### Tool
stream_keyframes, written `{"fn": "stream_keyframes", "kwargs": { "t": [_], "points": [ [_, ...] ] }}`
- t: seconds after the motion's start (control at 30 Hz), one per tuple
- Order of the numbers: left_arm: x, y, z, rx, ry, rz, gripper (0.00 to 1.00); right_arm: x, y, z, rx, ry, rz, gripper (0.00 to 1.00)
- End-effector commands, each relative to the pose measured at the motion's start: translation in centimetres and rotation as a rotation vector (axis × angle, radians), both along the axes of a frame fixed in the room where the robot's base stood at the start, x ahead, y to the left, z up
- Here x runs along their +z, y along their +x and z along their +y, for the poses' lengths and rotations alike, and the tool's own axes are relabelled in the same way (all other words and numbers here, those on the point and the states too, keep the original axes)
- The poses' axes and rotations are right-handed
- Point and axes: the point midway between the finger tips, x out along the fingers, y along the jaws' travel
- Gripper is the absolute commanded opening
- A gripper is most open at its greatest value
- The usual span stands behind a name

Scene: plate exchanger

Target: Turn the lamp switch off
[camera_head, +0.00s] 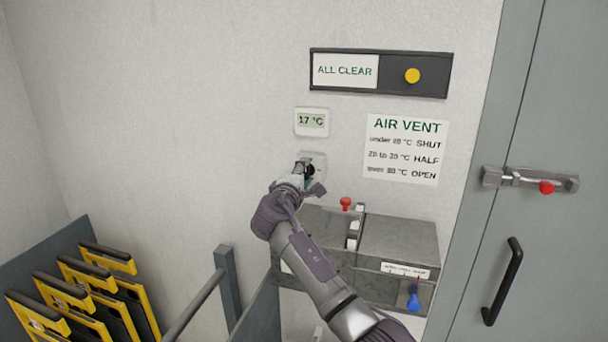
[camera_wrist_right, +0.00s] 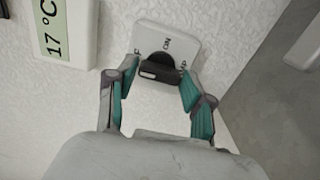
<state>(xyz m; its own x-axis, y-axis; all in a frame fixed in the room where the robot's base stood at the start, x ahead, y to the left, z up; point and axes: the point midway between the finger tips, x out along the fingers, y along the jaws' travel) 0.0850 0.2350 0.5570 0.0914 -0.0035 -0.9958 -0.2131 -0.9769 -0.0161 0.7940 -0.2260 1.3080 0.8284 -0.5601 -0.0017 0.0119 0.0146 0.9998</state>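The lamp switch is a white wall plate (camera_wrist_right: 178,35) with a black rotary knob (camera_wrist_right: 160,66), below the 17 °C display. The word ON is printed above the knob; other lettering at its sides is partly covered by my fingers. The knob has a pale mark on its lower left end. In the head view the plate (camera_head: 319,160) is mostly behind my right gripper (camera_head: 306,171). In the wrist view my right gripper (camera_wrist_right: 160,78) is open, with one teal-padded finger on each side of the knob. Whether the pads touch it is unclear. My left gripper is out of view.
The temperature display (camera_head: 312,122) is just above the switch. An AIR VENT sign (camera_head: 405,150) and an ALL CLEAR panel (camera_head: 444,75) are on the wall. A grey metal box (camera_head: 400,240) juts out below. A latched door (camera_head: 560,110) is at right, yellow-black frames (camera_head: 107,258) at left.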

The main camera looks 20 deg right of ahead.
Motion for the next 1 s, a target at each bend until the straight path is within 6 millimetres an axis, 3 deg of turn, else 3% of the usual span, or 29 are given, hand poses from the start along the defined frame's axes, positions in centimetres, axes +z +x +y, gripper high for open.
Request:
{"fn": "stream_keyframes", "kwargs": {
  "t": [0.07,0.47,1.0],
  "points": [
    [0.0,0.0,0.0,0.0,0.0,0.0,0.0,0.0,0.0,0.0,0.0,0.001,-0.001,0.69],
    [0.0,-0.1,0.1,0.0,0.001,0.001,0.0,0.1,-0.5,0.5,0.002,0.002,-0.004,0.69],
    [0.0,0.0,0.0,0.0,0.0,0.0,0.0,0.0,-8.8,6.1,0.002,0.003,-0.002,0.69]
  ]
}}
